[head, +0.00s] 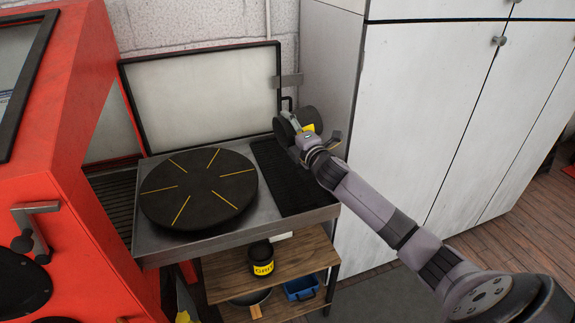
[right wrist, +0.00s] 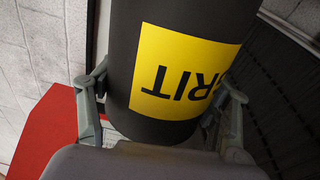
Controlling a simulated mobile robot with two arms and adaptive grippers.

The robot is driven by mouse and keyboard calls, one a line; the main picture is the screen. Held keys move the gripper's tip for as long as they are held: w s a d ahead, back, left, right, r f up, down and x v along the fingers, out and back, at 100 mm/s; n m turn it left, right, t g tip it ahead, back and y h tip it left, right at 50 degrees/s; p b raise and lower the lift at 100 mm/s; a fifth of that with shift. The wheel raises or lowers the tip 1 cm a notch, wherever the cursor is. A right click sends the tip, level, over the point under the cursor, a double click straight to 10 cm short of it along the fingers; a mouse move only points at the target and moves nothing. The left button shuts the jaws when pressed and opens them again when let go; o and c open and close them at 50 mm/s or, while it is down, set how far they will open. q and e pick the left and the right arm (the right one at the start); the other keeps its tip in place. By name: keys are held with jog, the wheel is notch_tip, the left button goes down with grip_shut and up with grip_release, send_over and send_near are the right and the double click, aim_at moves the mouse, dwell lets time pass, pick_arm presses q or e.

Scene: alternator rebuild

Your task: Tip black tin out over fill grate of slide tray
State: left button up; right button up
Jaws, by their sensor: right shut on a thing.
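The black tin (head: 311,115) with a yellow label is held at the back right of the slide tray (head: 165,247). In the right wrist view the tin (right wrist: 125,50) fills the middle, its "GRIT" label upside down. My right gripper (head: 302,129) is shut around the tin's sides, one finger on each side. The tin looks tilted in the head view; its mouth and any contents cannot be made out. The black fill grate (head: 290,178) lies along the tray's right side, just below and in front of the tin. My left gripper is not in view.
A round black turntable (head: 200,190) with yellow lines fills the tray's left part. A raised lid panel (head: 205,95) stands behind. A red cabinet (head: 75,190) is left, white cupboards (head: 430,110) right. Another GRIT tin (head: 262,258) stands on the wooden shelf below.

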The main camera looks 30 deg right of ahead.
notch_tip(320, 180, up, 4)
jog(key=m+p, duration=0.2)
jog(key=m, duration=0.2)
jog(key=m+p, duration=0.3)
jog(key=m, duration=0.1)
jog(key=shift+f+m, duration=0.2)
jog(key=shift+m, duration=0.2)
notch_tip(320, 180, up, 2)
jog(key=m+p, duration=0.4)
jog(key=m, duration=0.4)
jog(key=shift+r, duration=0.15)
jog(key=shift+r+m+p, duration=0.1)
jog(key=shift+m+p, duration=0.4)
jog(key=shift+m, duration=0.7)
